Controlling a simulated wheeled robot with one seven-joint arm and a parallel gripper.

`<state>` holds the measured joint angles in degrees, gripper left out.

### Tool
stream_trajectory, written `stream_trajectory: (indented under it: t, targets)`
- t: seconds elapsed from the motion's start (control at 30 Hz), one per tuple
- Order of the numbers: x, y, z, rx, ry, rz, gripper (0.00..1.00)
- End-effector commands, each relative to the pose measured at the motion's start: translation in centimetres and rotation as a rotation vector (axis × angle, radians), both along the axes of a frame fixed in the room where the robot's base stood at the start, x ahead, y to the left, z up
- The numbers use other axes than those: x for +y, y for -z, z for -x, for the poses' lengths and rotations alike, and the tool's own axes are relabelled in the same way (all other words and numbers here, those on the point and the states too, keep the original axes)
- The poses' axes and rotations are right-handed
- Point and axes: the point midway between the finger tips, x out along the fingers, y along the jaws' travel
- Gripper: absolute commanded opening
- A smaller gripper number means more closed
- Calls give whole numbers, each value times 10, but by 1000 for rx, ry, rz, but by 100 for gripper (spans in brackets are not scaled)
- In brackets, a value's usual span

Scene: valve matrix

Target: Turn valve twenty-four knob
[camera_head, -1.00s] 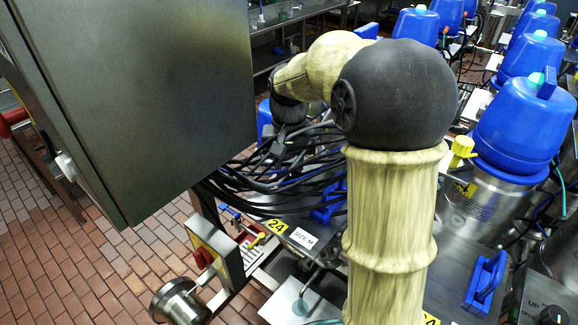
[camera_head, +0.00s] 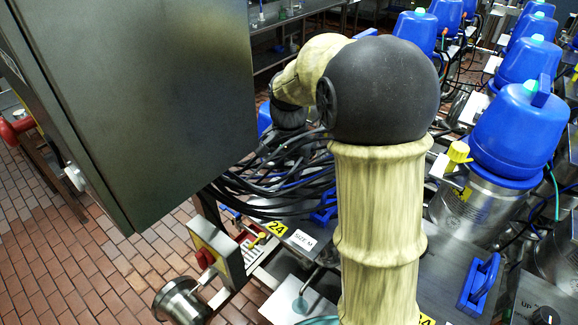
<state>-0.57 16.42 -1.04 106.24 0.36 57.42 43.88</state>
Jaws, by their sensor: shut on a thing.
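A yellow label reading 24 (camera_head: 278,229) sits beside a white SIZE M tag (camera_head: 303,243) on a metal plate left of my arm. Small blue and yellow valve handles (camera_head: 262,237) show just left of that label; I cannot tell which is the valve twenty-four knob. A second yellow label (camera_head: 426,319), partly hidden, shows at the bottom edge right of my arm. A yellow knob (camera_head: 458,152) stands right of my elbow, by a blue-topped valve. My arm bends back and left; its dark far end is visible, but my gripper is out of sight.
A large dark metal cabinet (camera_head: 140,100) fills the upper left. Black cables (camera_head: 270,180) bunch behind my arm. A red-button box (camera_head: 215,250) stands at lower left. Blue-topped valves (camera_head: 518,130) line the right. Brick floor (camera_head: 100,270) is open at left.

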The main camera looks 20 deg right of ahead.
Motion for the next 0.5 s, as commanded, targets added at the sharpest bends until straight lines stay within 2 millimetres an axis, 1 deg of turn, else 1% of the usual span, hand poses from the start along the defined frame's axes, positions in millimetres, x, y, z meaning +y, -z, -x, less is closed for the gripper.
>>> stream_trajectory:
  t: [0.03,0.3,0.5]
  targets:
    - [1,-3,-1,-3,40,0,9]
    - [0,-2,-1,-3,251,1,9]
    - [0,-2,-1,-3,348,0,9]
